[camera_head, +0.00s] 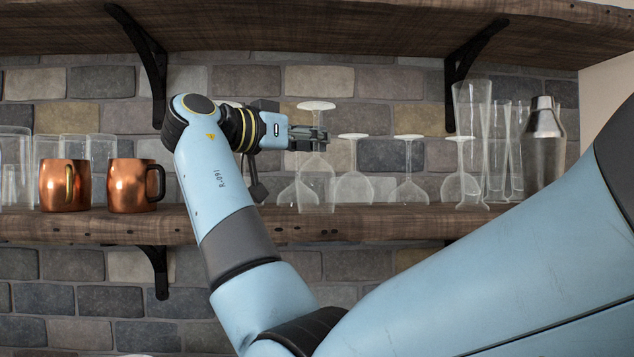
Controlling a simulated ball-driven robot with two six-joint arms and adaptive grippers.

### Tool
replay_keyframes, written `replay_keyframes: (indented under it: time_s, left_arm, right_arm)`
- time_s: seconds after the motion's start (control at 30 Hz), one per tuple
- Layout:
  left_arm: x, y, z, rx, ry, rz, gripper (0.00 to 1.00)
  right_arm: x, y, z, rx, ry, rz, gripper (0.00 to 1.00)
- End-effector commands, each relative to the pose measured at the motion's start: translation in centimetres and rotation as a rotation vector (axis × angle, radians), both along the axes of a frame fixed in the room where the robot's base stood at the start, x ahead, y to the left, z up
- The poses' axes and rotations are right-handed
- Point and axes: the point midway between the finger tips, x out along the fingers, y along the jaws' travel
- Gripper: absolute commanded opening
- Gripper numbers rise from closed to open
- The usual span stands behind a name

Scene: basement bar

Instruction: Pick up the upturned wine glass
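Several clear upturned wine glasses stand on the wooden shelf, feet up. The one at my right gripper (318,139) has its foot (316,105) above the fingers and its bowl (317,187) below them. This foot sits higher than those of its neighbours. My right gripper reaches in level from the left side, with its fingers at the stem's height, overlapping it. I cannot tell whether the fingers are closed on the stem or apart. Other upturned glasses (354,186), (408,190) and (460,187) stand to the right. My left gripper is not in view.
Copper mugs (63,186) and (130,186) and clear tumblers (15,165) stand at the left of the shelf (380,224). Tall glasses (470,100) and a metal shaker (543,145) stand at the right. An upper shelf (300,25) with black brackets runs above.

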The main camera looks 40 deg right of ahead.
Motion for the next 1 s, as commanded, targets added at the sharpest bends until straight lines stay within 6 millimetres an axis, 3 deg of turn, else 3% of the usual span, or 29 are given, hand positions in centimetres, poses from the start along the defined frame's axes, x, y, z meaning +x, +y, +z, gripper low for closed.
replay_keyframes:
  time_s: [0.47,0.73,1.0]
  left_arm:
    - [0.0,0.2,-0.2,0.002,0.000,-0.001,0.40]
    - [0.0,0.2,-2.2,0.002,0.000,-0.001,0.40]
    - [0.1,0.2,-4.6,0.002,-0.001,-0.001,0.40]
  right_arm:
    - [0.0,0.0,0.4,-0.001,-0.003,0.000,0.00]
    - [-0.1,0.0,3.9,-0.002,-0.009,0.000,0.00]
    - [-5.9,1.3,7.3,0.000,-0.009,0.001,0.00]
